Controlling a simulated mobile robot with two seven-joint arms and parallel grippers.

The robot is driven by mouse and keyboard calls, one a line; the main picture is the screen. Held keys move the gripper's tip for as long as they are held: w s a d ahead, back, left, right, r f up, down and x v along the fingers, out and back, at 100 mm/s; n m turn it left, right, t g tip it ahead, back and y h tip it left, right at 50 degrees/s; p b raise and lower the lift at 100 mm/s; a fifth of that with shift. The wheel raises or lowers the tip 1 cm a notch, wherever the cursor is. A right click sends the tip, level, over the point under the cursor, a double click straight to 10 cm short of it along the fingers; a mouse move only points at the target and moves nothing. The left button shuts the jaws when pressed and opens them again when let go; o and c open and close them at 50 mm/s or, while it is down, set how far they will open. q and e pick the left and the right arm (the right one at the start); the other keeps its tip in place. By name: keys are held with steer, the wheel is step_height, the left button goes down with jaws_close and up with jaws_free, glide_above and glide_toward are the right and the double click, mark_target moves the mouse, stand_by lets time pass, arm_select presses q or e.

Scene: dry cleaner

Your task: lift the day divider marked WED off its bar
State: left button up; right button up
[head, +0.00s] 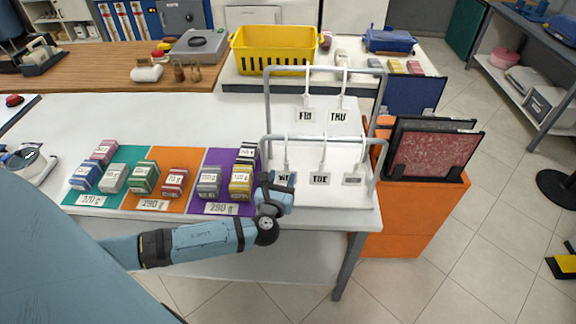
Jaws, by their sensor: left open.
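On the front bar hang a divider whose label begins with W (285,178), partly covered by my gripper, a divider marked TUE (320,178), and one with an unreadable label (352,180). FRI (305,115) and THU (338,116) hang on the back bar. My left gripper (277,184) is open at the lower part of the W divider. Whether it touches the divider cannot be told. My right gripper is out of view.
Small labelled blocks stand on green, orange and purple mats (222,208) left of the rack. An orange cabinet (418,212) with framed panels (433,155) stands close on the right. A yellow basket (273,52) is behind. The table behind the mats is clear.

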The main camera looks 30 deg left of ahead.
arm_select(q)
steer(key=x, duration=0.7)
steer(key=shift+w+a+f+p, duration=0.1)
steer(key=shift+w+a+p, duration=0.05)
steer(key=shift+w+p, duration=0.15)
steer(key=shift+c, duration=0.4)
jaws_close()
steer(key=shift+r, duration=0.6)
steer(key=b, duration=0.2)
glide_toward(286, 164)
steer(key=s, duration=0.1)
steer(key=s+d+r, duration=0.1)
steer(key=s, duration=0.1)
steer(key=s+r, duration=0.1)
steer(key=s, duration=0.1)
steer(key=shift+d+r, duration=0.1)
steer(key=shift+d, duration=0.25)
steer(key=shift+w, duration=0.15)
